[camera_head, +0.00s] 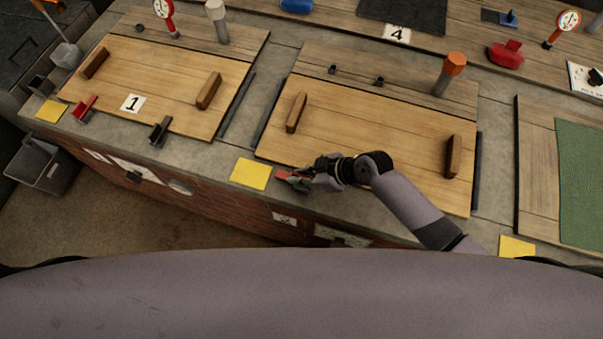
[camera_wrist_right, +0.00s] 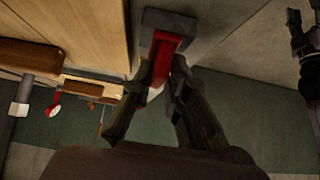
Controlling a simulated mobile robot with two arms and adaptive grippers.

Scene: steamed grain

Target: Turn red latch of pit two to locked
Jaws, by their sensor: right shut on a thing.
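The red latch (camera_head: 284,175) sits at the front edge of the middle wooden pit cover (camera_head: 350,125), near its left corner and beside a yellow square. My right gripper (camera_head: 297,180) reaches it from the right and is shut on it. In the right wrist view the red latch (camera_wrist_right: 168,45) lies between the two fingers of my right gripper (camera_wrist_right: 165,75), under a grey bracket (camera_wrist_right: 167,20). The fingers hide part of the latch, and I cannot tell its exact angle. My left gripper is not in view.
A cover marked 1 (camera_head: 165,85) with another red latch (camera_head: 84,108) and a dark latch (camera_head: 159,131) is at the left. Yellow squares (camera_head: 250,174) lie along the front ledge. Wooden handles (camera_head: 297,112) stand up from the covers. An orange-topped post (camera_head: 449,74) stands behind.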

